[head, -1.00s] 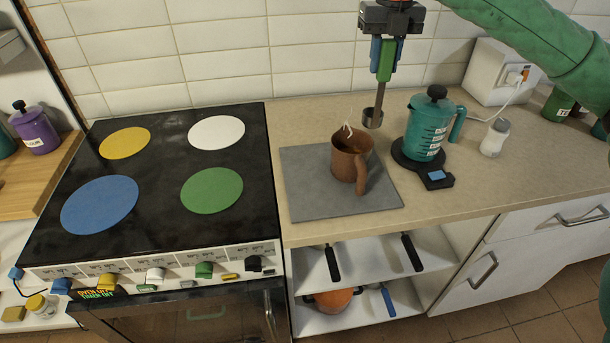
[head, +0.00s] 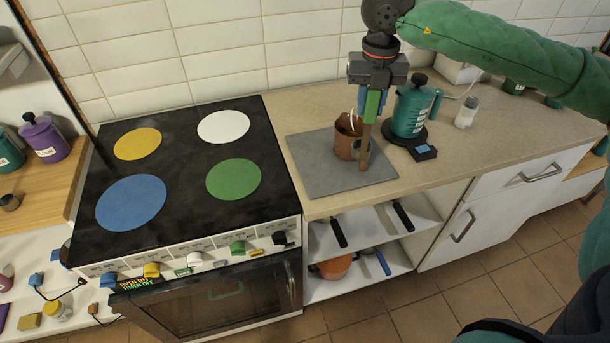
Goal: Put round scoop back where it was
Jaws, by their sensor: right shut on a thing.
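My right gripper (head: 372,104) points down over the grey mat (head: 320,180) on the counter. It is shut on the round scoop (head: 367,137), which hangs down with its small round metal cup low. The scoop is in front of the brown mug (head: 345,138) and hides part of it. I cannot tell whether the scoop touches the mug or the mat. A white string hangs at the mug's rim. My left gripper is not in view.
A teal kettle-like pot (head: 411,108) on a dark base with a small display stands right of the mat. A black cooktop (head: 177,189) with coloured discs is at left. Bare counter lies at right.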

